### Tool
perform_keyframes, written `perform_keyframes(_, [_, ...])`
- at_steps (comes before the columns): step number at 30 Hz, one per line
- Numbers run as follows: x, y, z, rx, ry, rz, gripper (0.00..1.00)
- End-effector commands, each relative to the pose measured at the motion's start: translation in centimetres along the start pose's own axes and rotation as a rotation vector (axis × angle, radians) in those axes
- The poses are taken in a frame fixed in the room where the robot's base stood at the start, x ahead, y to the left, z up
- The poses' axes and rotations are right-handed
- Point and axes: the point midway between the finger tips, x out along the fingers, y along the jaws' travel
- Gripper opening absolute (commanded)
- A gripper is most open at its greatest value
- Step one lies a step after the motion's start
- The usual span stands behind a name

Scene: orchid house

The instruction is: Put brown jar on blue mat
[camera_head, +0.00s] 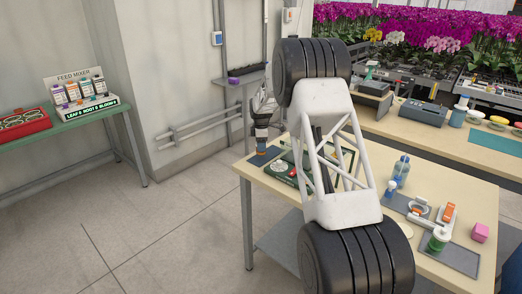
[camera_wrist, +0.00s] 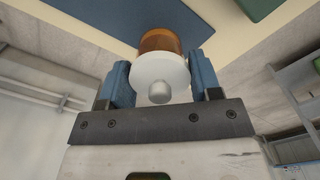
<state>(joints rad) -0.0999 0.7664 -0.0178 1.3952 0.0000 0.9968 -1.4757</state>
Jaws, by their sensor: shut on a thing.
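The brown jar (camera_wrist: 158,40) has an amber body and a white lid with a knob. In the wrist view it sits between the two blue fingers of my gripper (camera_wrist: 160,85), which is shut on it. A blue flat surface, seemingly the blue mat (camera_wrist: 100,18), lies beyond the jar in the wrist view.
A green board (camera_head: 282,170) lies near the gripper. A teal mat (camera_head: 495,142) lies on the back bench. My arm hides the table's middle.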

Motion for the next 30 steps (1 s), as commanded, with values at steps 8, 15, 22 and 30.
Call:
perform_keyframes(8, [2.6, 0.0, 0.0, 0.0, 0.0, 0.0, 0.3])
perform_keyframes(15, [2.7, 0.0, 0.0, 0.0, 0.0, 0.0, 0.3])
perform_keyframes(22, [3.0, 0.0, 0.0, 0.0, 0.0, 0.0, 0.3])
perform_keyframes(30, [3.0, 0.0, 0.0, 0.0, 0.0, -0.001, 0.84])
